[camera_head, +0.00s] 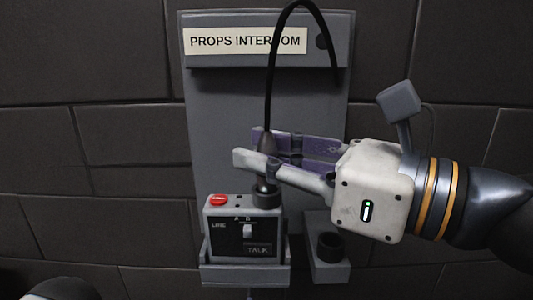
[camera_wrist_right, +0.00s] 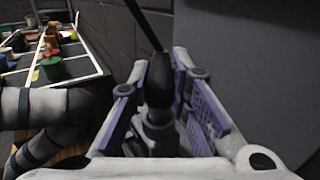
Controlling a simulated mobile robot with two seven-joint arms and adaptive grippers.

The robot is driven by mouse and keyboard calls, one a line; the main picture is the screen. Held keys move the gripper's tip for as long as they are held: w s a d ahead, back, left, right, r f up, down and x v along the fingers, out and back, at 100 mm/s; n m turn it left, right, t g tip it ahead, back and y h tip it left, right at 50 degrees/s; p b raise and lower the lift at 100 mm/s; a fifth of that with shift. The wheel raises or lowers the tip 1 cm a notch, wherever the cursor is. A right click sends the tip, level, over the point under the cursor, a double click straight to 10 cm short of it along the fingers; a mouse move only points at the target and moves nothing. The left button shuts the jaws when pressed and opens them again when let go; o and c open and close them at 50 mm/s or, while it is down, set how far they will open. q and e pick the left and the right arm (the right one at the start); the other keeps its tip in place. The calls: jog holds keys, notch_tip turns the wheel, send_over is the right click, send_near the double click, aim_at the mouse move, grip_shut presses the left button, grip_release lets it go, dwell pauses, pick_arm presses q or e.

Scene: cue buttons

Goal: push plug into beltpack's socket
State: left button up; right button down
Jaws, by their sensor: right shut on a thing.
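The beltpack (camera_head: 232,233) is a dark box with a red button, a switch and a TALK label, upright in a grey wall cradle. My right gripper (camera_head: 256,147) is shut on the black plug (camera_head: 265,174), just above the beltpack's right top side. The plug points down, its cable (camera_head: 270,70) arching up and over to the panel. The plug's lower end is at the dark socket (camera_head: 266,197) on the beltpack's top; I cannot tell how deep it sits. In the right wrist view the plug (camera_wrist_right: 158,88) stands between the purple-padded fingers. My left gripper is out of view.
A grey wall panel (camera_head: 220,110) labelled PROPS INTERCOM is behind everything. A small bracket with a black round holder (camera_head: 330,246) stands right of the beltpack. The right wrist view shows a table with several coloured pots (camera_wrist_right: 53,68) at the far left.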

jog(key=shift+f, duration=0.2)
jog(key=shift+f, duration=0.2)
jog(key=c, duration=1.4)
grip_release()
jog(key=shift+r, duration=0.1)
